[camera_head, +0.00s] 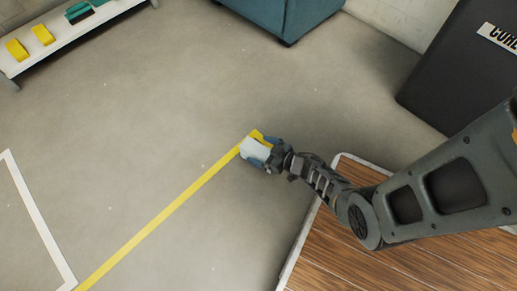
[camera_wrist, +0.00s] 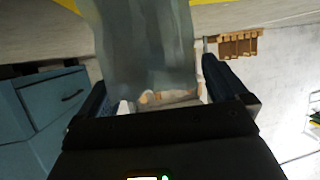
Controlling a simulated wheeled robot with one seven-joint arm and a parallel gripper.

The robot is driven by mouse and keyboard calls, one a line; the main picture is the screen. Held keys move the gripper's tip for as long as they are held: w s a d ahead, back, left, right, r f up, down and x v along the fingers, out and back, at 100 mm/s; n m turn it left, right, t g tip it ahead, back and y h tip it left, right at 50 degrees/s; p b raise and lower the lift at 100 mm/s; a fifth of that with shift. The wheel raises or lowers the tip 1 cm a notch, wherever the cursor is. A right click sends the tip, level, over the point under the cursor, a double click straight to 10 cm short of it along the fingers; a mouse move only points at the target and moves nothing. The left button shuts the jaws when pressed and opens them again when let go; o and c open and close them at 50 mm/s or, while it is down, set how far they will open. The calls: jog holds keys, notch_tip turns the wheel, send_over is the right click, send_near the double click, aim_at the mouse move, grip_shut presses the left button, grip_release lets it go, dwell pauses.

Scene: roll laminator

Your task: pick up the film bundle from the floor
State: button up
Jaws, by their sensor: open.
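The film bundle (camera_head: 254,149) is a small pale grey-white block at the end of a yellow floor line in the head view. In the wrist view the bundle (camera_wrist: 145,45) is a large, grey, see-through mass with a pale brownish near edge. My gripper (camera_head: 264,152) reaches it from the right, with one dark blue finger on either side. In the wrist view my gripper (camera_wrist: 152,88) is open, and the bundle's near part lies between the fingers. Whether either finger touches it I cannot tell. The bundle's underside is hidden.
A wood-topped surface with a pale edge (camera_head: 298,243) stands under my arm. A teal cabinet (camera_head: 283,18) and a dark bin (camera_head: 450,60) are at the back. A white bench (camera_head: 75,37) with yellow items is at upper left. The floor left of the bundle is clear.

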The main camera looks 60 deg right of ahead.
jog(key=shift+c, duration=0.3)
jog(key=c, duration=1.3)
jog(key=shift+o, duration=0.2)
jog(key=shift+r, duration=0.15)
